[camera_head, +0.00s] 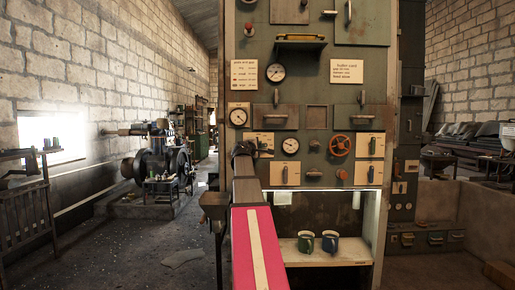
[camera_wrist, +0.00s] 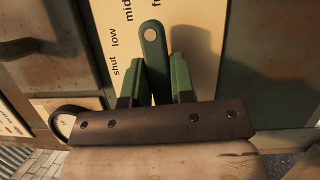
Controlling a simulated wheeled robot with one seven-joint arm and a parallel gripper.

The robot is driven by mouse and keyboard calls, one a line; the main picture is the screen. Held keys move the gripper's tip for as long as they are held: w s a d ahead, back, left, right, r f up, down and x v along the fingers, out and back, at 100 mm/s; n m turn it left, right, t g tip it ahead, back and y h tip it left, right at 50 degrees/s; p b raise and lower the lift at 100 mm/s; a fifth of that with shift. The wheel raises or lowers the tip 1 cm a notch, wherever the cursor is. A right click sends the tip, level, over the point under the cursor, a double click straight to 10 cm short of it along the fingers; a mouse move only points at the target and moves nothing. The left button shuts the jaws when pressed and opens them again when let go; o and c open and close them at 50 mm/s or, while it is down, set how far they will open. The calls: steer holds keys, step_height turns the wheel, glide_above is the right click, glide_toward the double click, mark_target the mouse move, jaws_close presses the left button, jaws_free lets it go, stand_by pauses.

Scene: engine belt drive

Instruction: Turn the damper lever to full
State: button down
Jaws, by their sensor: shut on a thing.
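The damper lever (camera_wrist: 152,40) is a dark green bar with a round hole near its end, seen in the wrist view. It lies over a cream plate (camera_wrist: 108,20) marked shut, low, mid and a word starting with f. Its tip points up the picture, beside mid and near the partly hidden last word. My gripper (camera_wrist: 155,75) has its two green fingers on either side of the lever, shut on it. In the head view my gripper (camera_head: 243,150) is at the left of the panel, partly covering the plate (camera_head: 261,139); the lever's setting is unclear there.
The green panel (camera_head: 310,90) carries gauges, an orange handwheel (camera_head: 340,145) and other levers close to the right. Two mugs (camera_head: 306,242) stand on the shelf (camera_head: 350,254) below. A machine (camera_head: 155,160) stands at the left, with open floor before it.

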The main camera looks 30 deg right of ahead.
steer(key=shift+m, duration=0.6)
steer(key=c, duration=1)
jaws_free()
steer(key=shift+s, duration=0.1)
steer(key=v, duration=1)
steer(key=shift+s+a, duration=0.15)
steer(key=shift+a, duration=0.15)
steer(key=shift+r, duration=0.15)
